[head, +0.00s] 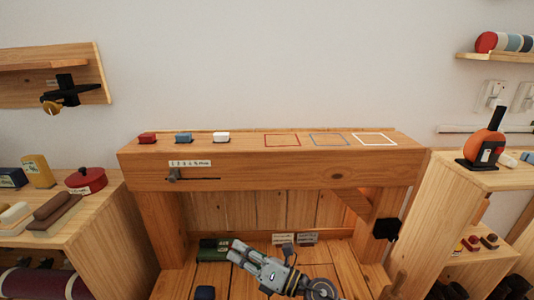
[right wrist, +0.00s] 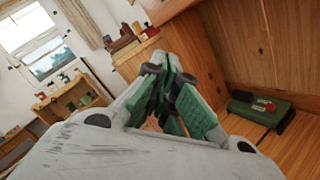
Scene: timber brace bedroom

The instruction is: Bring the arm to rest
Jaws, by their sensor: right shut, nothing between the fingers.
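My right gripper (head: 238,250) is in front of the wooden bench, over its lower boards, with its arm coming in from the bottom. It points up and left in the head view. In the right wrist view its green-padded fingers (right wrist: 165,92) are together with nothing between them. It appears apart from the bench top. My left gripper is not in view.
The bench top (head: 245,148) holds red, blue and white blocks at left and three coloured outlines at right. A slider (head: 172,175) is on its front. A dark green box (head: 212,250) lies below, near my right gripper. Shelves (head: 90,215) with objects flank the bench.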

